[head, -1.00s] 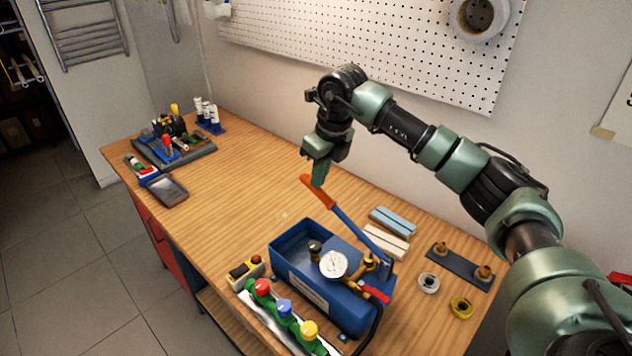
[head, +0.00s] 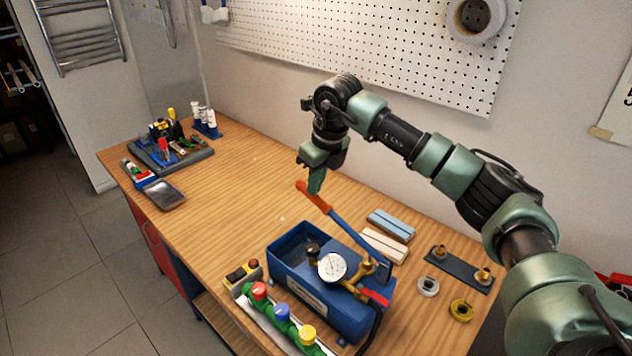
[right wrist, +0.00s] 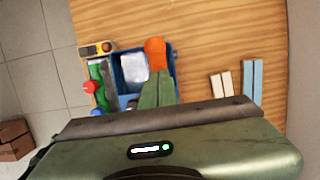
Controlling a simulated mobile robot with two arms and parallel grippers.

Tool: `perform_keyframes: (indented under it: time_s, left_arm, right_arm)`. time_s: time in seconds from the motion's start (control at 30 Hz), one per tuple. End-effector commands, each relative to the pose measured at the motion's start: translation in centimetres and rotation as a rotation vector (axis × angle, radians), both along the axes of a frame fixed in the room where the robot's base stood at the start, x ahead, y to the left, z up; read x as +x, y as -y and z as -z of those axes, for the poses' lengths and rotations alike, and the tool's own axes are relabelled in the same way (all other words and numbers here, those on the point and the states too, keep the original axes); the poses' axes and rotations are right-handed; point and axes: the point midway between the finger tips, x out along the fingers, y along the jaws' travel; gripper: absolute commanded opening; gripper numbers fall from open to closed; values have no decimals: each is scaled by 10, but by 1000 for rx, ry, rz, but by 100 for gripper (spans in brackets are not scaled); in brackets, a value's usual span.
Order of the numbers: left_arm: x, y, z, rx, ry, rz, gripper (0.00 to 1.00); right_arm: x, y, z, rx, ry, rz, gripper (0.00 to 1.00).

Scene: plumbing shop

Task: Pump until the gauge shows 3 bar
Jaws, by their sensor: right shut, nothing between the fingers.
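The blue test pump (head: 318,288) stands near the table's front edge. Its blue lever (head: 343,228) slants up to the left and ends in an orange grip (head: 312,196). The round white gauge (head: 332,266) is on the pump; its needle is too small to read. My right gripper (head: 315,184) points down, shut and empty, right at the upper end of the orange grip. In the right wrist view the shut green fingers (right wrist: 157,92) overlap the orange grip (right wrist: 155,52); I cannot tell whether they touch. My left gripper is not in view.
A manifold with red, blue and yellow knobs (head: 283,313) stands in front of the pump. Pale and blue blocks (head: 391,224), fittings on a dark plate (head: 459,270) and two rings lie to the right. A tool tray (head: 171,155) is at the far left. The table's middle is clear.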

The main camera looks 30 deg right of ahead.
Motion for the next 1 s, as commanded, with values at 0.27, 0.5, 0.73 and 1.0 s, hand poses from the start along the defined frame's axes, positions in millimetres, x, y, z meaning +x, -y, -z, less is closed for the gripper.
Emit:
perform_keyframes:
  time_s: [0.27, 0.5, 0.73, 1.0]
  left_arm:
    - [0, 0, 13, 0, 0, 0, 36]
    - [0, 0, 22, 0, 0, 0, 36]
    - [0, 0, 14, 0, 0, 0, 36]
    - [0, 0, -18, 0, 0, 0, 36]
  right_arm:
    - [1, -1, 22, -2, -8, 0, 0]
    - [3, -2, 37, -2, -9, 0, 0]
    - [2, -1, 26, -3, -8, 0, 0]
    - [-6, 2, -26, -1, -4, 0, 0]
